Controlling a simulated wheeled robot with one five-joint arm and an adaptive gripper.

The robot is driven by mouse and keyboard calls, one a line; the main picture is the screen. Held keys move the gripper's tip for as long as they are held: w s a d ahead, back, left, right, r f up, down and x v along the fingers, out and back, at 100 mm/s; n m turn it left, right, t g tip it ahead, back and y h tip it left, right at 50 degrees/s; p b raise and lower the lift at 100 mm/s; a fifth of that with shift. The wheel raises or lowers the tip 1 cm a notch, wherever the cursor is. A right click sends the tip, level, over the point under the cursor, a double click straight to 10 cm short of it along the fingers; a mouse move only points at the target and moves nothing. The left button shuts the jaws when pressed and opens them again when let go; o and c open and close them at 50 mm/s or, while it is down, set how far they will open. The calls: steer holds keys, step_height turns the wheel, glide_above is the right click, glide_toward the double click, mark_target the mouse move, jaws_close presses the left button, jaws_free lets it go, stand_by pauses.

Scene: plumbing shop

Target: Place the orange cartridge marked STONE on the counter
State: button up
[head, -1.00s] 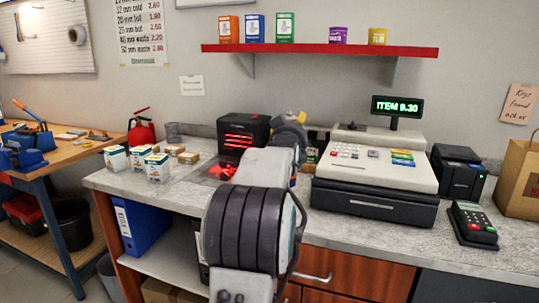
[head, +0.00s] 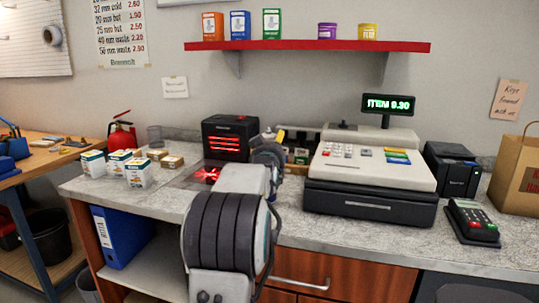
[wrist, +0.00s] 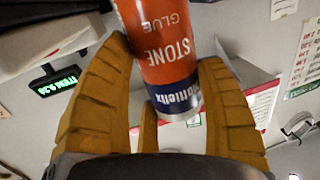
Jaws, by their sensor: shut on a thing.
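The orange cartridge (wrist: 165,50) is in the wrist view, with STONE GLUE printed upside down on it and a dark blue band near its silver lower end. My gripper (wrist: 168,112) has its yellow fingers closed around it. In the head view my arm hides the cartridge and most of the gripper; only a small yellow piece shows near the scanner. The grey counter (head: 385,230) runs across the head view, below and around my arm. I cannot tell how far the cartridge is from its surface.
A black scanner (head: 230,138) with a red glow stands behind my arm. A card terminal (head: 472,220) stands further right. Several small boxes (head: 138,172) fill the left end.

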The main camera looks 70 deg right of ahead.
steer(key=shift+f, duration=0.35)
steer(key=o, duration=1.2)
steer(key=shift+o, duration=0.2)
steer(key=b+v, duration=0.1)
steer(key=v, duration=1.1)
steer(key=shift+b, duration=0.35)
